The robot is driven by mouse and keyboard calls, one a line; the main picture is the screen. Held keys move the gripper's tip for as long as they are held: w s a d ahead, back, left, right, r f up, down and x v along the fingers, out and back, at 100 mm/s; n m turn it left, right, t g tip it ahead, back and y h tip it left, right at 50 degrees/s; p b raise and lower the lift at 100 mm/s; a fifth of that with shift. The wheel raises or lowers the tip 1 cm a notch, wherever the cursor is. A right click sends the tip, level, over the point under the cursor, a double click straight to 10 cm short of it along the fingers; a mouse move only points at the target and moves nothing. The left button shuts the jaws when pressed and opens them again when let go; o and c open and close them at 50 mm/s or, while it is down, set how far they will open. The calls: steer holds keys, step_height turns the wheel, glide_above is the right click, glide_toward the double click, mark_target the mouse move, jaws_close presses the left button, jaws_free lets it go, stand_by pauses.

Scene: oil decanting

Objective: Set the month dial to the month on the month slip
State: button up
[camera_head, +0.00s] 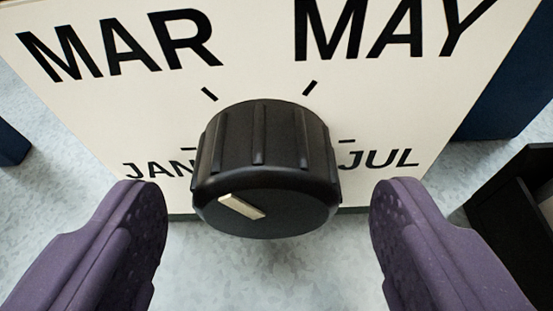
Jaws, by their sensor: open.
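The month dial (265,150) is a ribbed black knob on a cream panel (250,35). The panel carries MAR at upper left, MAY at upper right, JAN at left and JUL at right, with short black tick marks. JAN is partly covered by the knob. A pale pointer bar (242,207) on the knob's front face slants to the left and slightly up, toward the JAN and MAR side; I cannot tell the exact tick. My gripper (269,215) is open, with one purple finger on each side of the knob and gaps between. The month slip is not in view.
A black open box or tray (520,215) stands at the right, near my right finger. Dark blue objects show at the right (505,95) and at the left edge (12,145). The pale speckled surface (265,275) below the knob is clear.

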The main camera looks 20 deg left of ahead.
steer(key=shift+w+a+f, duration=0.15)
steer(key=shift+w+f, duration=0.05)
steer(key=shift+w, duration=0.25)
steer(key=c, duration=1)
steer(key=shift+c, duration=0.2)
